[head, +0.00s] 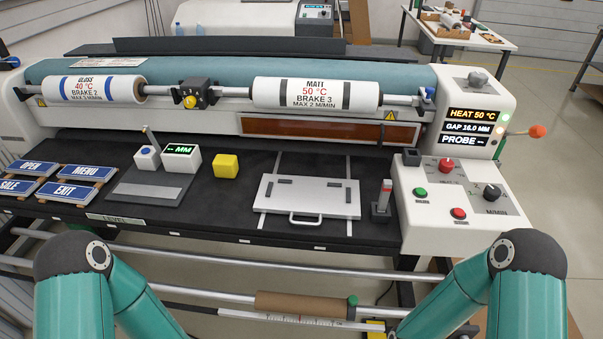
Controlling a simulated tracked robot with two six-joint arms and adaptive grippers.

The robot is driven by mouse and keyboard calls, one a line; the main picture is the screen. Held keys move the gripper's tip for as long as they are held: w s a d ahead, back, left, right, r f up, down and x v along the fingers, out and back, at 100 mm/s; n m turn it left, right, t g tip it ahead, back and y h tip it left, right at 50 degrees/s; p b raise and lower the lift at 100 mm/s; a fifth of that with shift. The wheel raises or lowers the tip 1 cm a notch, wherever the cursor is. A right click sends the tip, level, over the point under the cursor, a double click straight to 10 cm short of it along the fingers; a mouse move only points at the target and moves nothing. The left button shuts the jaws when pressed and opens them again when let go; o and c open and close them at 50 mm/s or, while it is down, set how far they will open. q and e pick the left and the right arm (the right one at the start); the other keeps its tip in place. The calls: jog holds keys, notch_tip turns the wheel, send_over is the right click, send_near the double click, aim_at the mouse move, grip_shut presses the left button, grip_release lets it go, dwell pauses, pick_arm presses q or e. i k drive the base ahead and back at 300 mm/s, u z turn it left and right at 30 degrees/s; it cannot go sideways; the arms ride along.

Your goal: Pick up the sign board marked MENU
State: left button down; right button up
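The MENU sign board (92,172) is a blue board with white letters and a pale border. It lies at the left end of the black bed, resting on wooden strips. The OPEN board (33,168) is to its left, the EXIT board (70,192) is just in front of it, and the SALE board (14,187) is at the front left. My two teal arms come in at the bottom left and bottom right. Neither gripper shows in the head view.
A grey plate (150,188), a display block (181,158) and a yellow block (226,166) stand right of the boards. A white plate with a handle (308,197) lies mid-bed. The control panel (455,205) is at right. Rollers (315,93) span the back.

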aim_at(73, 171)
jog(key=z, duration=1.6)
jog(key=i, duration=0.1)
jog(key=u, duration=2.85)
jog(key=k, duration=0.55)
jog(key=u, duration=0.7)
jog(key=i, duration=0.9)
jog(key=u, duration=0.5)
jog(key=i, duration=1.3)
jog(key=z, duration=0.8)
jog(key=k, duration=0.6)
jog(key=z, duration=0.05)
